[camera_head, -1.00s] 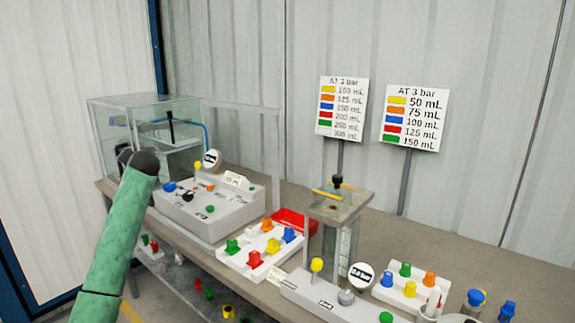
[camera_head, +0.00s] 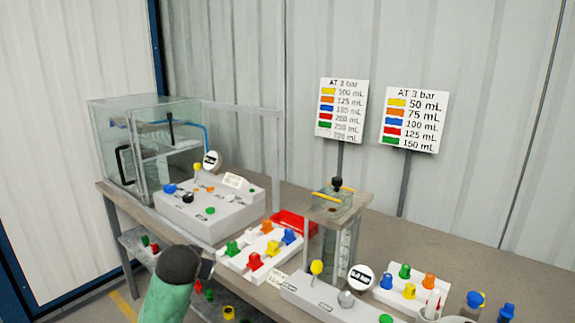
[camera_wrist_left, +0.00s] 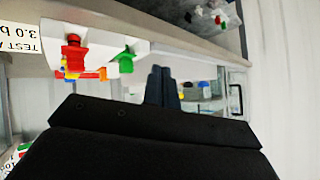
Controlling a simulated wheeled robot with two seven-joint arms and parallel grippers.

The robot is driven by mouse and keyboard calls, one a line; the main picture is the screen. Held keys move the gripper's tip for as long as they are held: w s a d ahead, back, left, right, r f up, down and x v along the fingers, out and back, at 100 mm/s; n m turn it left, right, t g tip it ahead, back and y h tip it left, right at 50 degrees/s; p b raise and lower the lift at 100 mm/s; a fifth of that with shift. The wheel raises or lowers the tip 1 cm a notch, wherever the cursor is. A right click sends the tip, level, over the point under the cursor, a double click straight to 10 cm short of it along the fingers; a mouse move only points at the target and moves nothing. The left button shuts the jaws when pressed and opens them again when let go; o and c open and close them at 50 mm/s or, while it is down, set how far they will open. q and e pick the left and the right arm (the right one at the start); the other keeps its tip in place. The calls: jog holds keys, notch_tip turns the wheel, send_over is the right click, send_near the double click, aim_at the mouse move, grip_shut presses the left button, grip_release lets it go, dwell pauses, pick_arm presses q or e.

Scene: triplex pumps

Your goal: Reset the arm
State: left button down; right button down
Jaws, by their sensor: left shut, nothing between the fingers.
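My left arm comes in at the bottom of the head view in a green sleeve. Its gripper (camera_head: 208,268) is mostly hidden behind the dark wrist, near the bench's front edge and left of the white tray of coloured knobs (camera_head: 238,260). In the left wrist view, the two dark fingers (camera_wrist_left: 162,85) are together with nothing between them. That view also shows the tray's red knob (camera_wrist_left: 74,52) and green knob (camera_wrist_left: 126,60), apart from the fingers. My right gripper is not in view.
The bench (camera_head: 458,254) holds a grey control box (camera_head: 225,215), a glass tank (camera_head: 170,130), a clear cylinder stand (camera_head: 345,240) and a red tray (camera_head: 292,222). Two signs (camera_head: 341,108) (camera_head: 411,119) stand behind. Coloured parts lie on a lower shelf (camera_head: 135,238).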

pick_arm(q)
jog(key=s+d+f+g+h, duration=0.1)
jog(key=s+d+f+g, duration=0.1)
jog(key=s+f, duration=0.7)
jog(key=s+d+f+g+h+p, duration=0.1)
jog(key=s+d+f+g, duration=0.2)
jog(key=s+f, duration=0.7)
jog(key=s+d+f+g+h, duration=0.1)
jog(key=s+d+f+g, duration=0.2)
jog(key=s+f, duration=0.6)
jog(key=s+d, duration=0.2)
jog(key=s, duration=1.3)
jog(key=shift+s+d+f, duration=0.15)
jog(key=shift+s+f, duration=0.05)
jog(key=shift+f, duration=0.1)
